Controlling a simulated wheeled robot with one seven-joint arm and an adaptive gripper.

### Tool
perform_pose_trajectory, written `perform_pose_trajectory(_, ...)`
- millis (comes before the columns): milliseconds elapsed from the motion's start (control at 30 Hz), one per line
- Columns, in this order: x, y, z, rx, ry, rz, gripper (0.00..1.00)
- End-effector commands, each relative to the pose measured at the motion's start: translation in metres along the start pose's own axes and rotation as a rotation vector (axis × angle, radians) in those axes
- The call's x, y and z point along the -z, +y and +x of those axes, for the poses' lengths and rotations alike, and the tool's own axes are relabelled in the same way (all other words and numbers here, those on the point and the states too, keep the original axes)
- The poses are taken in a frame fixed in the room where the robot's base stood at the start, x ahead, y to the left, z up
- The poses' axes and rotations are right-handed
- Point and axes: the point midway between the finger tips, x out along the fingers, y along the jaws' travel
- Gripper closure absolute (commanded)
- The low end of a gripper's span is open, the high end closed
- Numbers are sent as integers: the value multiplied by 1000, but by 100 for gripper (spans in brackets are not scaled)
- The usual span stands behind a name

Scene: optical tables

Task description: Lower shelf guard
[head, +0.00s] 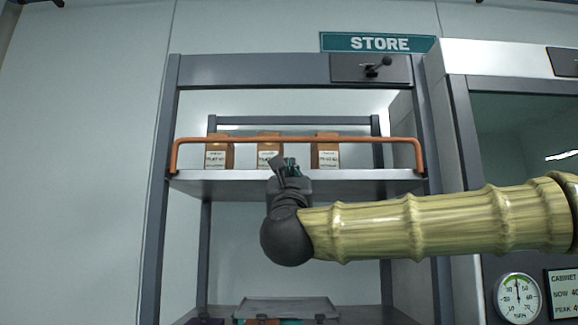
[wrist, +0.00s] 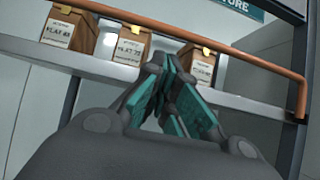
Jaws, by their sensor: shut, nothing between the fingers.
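The shelf guard (head: 380,140) is an orange-brown rail across the front of the upper shelf (head: 380,184). It stands raised, its bent ends meeting the shelf near both posts. It also shows in the wrist view (wrist: 225,52), crossing in front of the boxes. My gripper (head: 283,163) is in front of the shelf, just below the middle of the rail. In the wrist view my gripper (wrist: 168,62) has its fingertips together with nothing between them. The fingertips appear close to the rail, but I cannot tell whether they touch it.
Three brown labelled boxes (head: 219,152) stand on the shelf behind the rail. A lever on a dark plate (head: 371,68) is at the top right of the frame. A cabinet (head: 520,130) stands at the right.

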Motion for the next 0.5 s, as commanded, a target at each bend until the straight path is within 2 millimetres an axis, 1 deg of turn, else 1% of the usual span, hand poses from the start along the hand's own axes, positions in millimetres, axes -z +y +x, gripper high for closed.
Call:
perform_pose_trajectory(333, -1, 0, 2, 1, -1, 2, 100)
perform_pose_trajectory(433, -2, 0, 7, 1, -1, 2, 100)
perform_pose_trajectory(500, -2, 0, 14, 2, -1, 1, 100)
